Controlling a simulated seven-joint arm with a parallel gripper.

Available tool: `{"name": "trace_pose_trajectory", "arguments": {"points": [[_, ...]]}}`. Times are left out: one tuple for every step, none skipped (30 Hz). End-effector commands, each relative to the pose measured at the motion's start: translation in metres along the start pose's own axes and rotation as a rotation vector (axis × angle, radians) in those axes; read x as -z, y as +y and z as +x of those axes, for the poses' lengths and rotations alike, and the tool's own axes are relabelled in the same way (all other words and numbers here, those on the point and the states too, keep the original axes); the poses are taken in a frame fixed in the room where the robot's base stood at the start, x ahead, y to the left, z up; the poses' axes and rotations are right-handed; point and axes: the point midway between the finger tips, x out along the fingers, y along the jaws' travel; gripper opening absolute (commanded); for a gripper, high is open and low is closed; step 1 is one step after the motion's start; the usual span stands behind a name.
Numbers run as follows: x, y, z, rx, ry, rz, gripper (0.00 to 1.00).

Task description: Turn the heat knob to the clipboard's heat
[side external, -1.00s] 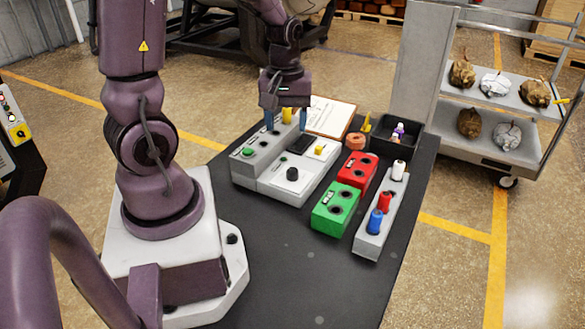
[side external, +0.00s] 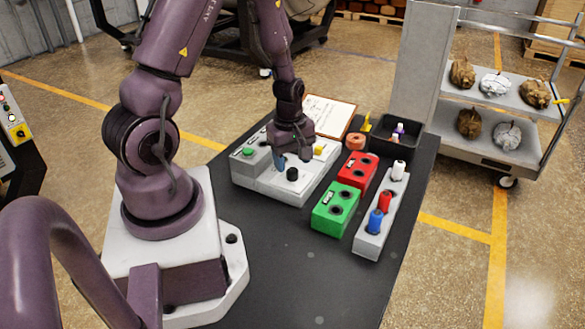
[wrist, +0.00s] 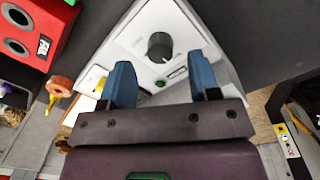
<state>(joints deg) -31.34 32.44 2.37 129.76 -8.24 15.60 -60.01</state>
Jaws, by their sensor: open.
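The black heat knob (side external: 292,174) stands upright on the light grey control box (side external: 308,192) in the side external view. The wrist view also shows the knob (wrist: 160,46), just beyond and between the blue fingertips. My gripper (side external: 292,159) is open and empty, above the box close behind the knob, apart from it as far as I can tell. In the wrist view my gripper (wrist: 164,80) shows both fingers spread wide. The clipboard (side external: 331,112) lies behind the box, its writing too small to read. My gripper and wrist hide part of the box's display area.
A red block (side external: 357,170) and a green block (side external: 335,208) with holes stand right of the box. A grey rack (side external: 368,244) holds coloured pegs. A black bin (side external: 414,147) sits at the back right. The black table (side external: 276,266) is clear in front.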

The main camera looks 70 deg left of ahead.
Motion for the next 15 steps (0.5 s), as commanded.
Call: {"name": "trace_pose_trajectory", "arguments": {"points": [[0.000, -0.001, 0.009, 0.004, -0.003, -0.001, 0.56], [0.000, -0.001, 0.013, 0.004, -0.002, 0.000, 0.56], [0.000, -0.001, 0.017, 0.004, -0.002, 0.000, 0.56], [0.000, -0.001, 0.020, 0.004, -0.001, 0.000, 0.56], [0.000, -0.001, 0.022, 0.002, -0.001, 0.000, 0.56], [0.000, 0.000, 0.025, 0.002, -0.001, 0.001, 0.56], [0.000, -0.001, 0.027, 0.002, -0.001, 0.001, 0.56], [0.000, 0.000, 0.029, 0.001, -0.001, 0.001, 0.56], [0.000, 0.000, 0.030, 0.000, -0.001, 0.001, 0.56], [0.000, 0.000, 0.030, -0.001, -0.001, 0.001, 0.56], [0.000, 0.000, 0.031, -0.001, 0.000, 0.001, 0.56], [0.000, 0.000, 0.031, -0.001, 0.000, 0.001, 0.56], [0.000, 0.000, 0.031, -0.001, 0.000, 0.001, 0.56], [0.000, 0.000, 0.031, -0.001, 0.000, 0.001, 0.56], [0.000, 0.000, 0.031, -0.001, 0.000, 0.001, 0.56]]}}
